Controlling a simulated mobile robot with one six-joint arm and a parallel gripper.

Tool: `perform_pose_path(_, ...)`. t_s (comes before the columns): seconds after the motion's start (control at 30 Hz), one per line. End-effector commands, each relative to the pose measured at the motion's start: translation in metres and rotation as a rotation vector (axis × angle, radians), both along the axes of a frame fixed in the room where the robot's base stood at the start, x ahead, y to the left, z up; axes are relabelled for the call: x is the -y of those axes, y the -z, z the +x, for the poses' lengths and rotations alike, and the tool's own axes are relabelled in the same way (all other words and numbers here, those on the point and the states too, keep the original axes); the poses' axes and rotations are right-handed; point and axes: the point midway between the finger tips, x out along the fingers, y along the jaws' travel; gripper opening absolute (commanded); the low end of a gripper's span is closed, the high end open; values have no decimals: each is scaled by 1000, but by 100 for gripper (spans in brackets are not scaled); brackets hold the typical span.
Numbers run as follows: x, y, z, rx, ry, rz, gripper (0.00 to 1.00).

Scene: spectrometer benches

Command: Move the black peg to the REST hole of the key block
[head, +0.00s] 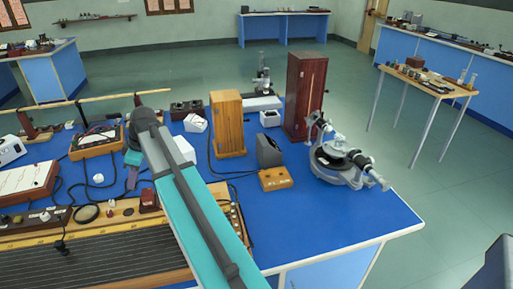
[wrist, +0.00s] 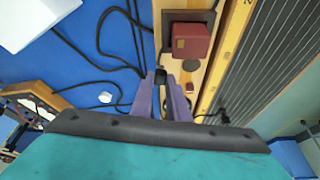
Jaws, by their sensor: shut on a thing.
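My gripper (wrist: 174,88) has purple fingers that are close together in the wrist view. A small black piece, seemingly the black peg (wrist: 160,76), shows at the fingertips; its lower part is hidden. In the head view my gripper (head: 133,176) is low over the blue bench, left of a small dark-red block (head: 149,199). The same red block (wrist: 190,41) stands on a dark base in the wrist view, just beyond the fingers. A small yellow wooden block (head: 275,179) with dark spots on top may be the key block; I cannot read any hole label.
A long wooden board with dark wires (head: 100,245) fills the bench front. A wooden cabinet (head: 229,125), a dark-red cabinet (head: 304,95) and a spectrometer (head: 340,160) stand farther back. Black cables (wrist: 122,45) lie beside the board. The bench's front right (head: 340,215) is clear.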

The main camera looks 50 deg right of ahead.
Motion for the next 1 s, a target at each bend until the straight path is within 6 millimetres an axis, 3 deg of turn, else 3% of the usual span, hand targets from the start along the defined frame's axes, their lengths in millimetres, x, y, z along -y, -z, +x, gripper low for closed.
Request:
perform_pose_path(0.03, 18, -3, -2, -2, 5, 1, 0)
perform_pose_path(0.47, 144, 2, -36, 1, 56, 1, 0)
perform_pose_path(0.77, 233, 6, -82, 1, 152, 1, 0)
perform_pose_path(1.0, 298, 9, -129, 2, 255, 2, 0)
